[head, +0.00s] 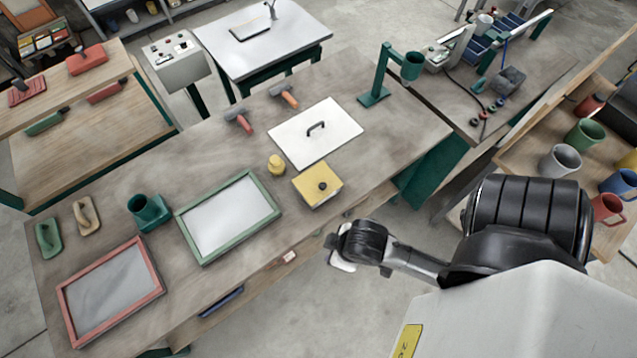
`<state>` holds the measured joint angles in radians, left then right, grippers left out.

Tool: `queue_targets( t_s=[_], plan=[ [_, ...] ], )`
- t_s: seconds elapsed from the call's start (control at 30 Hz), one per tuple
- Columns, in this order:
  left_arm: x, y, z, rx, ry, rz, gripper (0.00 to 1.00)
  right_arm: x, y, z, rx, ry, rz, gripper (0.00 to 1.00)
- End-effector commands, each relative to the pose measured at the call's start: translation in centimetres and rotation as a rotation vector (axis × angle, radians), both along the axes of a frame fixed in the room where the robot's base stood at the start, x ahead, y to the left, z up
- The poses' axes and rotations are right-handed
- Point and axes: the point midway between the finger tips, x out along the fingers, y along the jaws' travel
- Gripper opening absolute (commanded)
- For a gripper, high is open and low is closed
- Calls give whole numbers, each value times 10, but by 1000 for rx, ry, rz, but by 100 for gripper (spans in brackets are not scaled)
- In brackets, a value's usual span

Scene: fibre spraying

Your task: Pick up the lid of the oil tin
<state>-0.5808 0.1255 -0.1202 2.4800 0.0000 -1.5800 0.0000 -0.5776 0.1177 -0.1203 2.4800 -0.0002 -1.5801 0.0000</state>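A square yellow tin (312,196) stands on the wooden workbench, near its front edge. It looks like the oil tin. Its flat yellow lid (311,181) lies on top and has a round dark knob (323,186). My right gripper (341,260) hangs in front of the bench edge, below and right of the tin in the picture and apart from it. Its fingers are mostly hidden by the dark wrist, so I cannot tell whether it is open. My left gripper is not in view.
A white board with a black handle (338,136) lies behind the tin. A small yellow jar (276,166) stands left of it, and a green-framed screen (228,216) farther left. A green stand with a cup (377,94) is at the back right. Bench right of the tin is clear.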

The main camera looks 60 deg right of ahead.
Motion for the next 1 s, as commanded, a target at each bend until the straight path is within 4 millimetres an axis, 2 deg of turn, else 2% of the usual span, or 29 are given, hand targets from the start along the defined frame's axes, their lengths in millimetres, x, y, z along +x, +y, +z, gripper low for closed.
queue_targets(
  t_s=[0.43, 0.63, 1.0],
  plan=[
    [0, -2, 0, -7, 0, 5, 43, -1, 0, 0, 0, 2, 0, 43],
    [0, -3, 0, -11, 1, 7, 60, -1, -1, 0, -2, 3, 1, 43],
    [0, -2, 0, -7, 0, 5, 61, -1, -2, -1, -5, 2, 3, 43]
  ],
)
